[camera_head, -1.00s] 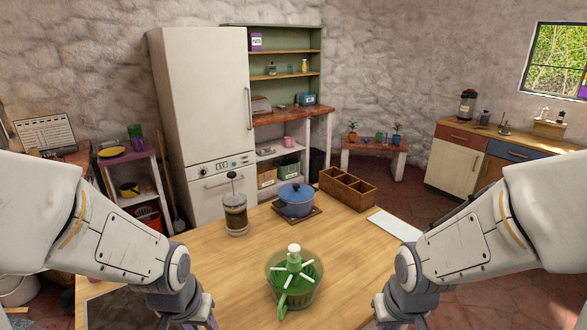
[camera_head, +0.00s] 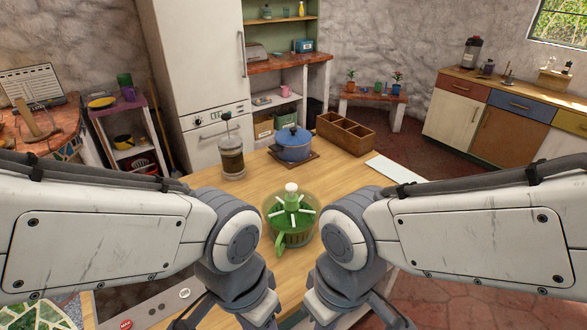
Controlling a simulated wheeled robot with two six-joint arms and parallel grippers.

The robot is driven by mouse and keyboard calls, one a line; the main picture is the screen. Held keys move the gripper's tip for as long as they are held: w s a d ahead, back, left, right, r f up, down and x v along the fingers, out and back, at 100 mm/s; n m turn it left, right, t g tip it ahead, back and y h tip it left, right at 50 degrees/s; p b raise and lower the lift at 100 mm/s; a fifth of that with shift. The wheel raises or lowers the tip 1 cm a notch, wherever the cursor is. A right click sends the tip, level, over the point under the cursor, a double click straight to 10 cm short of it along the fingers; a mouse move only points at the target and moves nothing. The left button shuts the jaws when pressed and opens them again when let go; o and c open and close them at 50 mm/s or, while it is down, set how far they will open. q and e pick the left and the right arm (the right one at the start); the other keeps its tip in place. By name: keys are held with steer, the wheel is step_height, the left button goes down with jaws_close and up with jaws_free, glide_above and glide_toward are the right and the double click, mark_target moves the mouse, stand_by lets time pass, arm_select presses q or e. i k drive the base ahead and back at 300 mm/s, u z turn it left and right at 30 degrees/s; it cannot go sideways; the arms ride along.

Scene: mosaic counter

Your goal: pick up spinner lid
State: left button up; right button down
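The salad spinner (camera_head: 292,230) stands on the wooden counter (camera_head: 345,182), between my two arms. Its green lid (camera_head: 291,210) has white spokes and a white knob on top and sits on the clear bowl. A green handle sticks out toward the front left of it. My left arm reaches in from the left and my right arm from the right, with their wrists close to either side of the spinner. Both grippers are at or below the bottom edge of the picture, so their fingertips do not show clearly.
A blue pot (camera_head: 293,146) sits on a wooden trivet behind the spinner. A French press (camera_head: 231,157) stands to its left. A wooden divided box (camera_head: 345,133) and a white board (camera_head: 394,168) lie at the back right of the counter.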

mark_target(281, 212)
steer(key=z, duration=1.85)
steer(key=i, duration=1.6)
steer(key=u, duration=3.6)
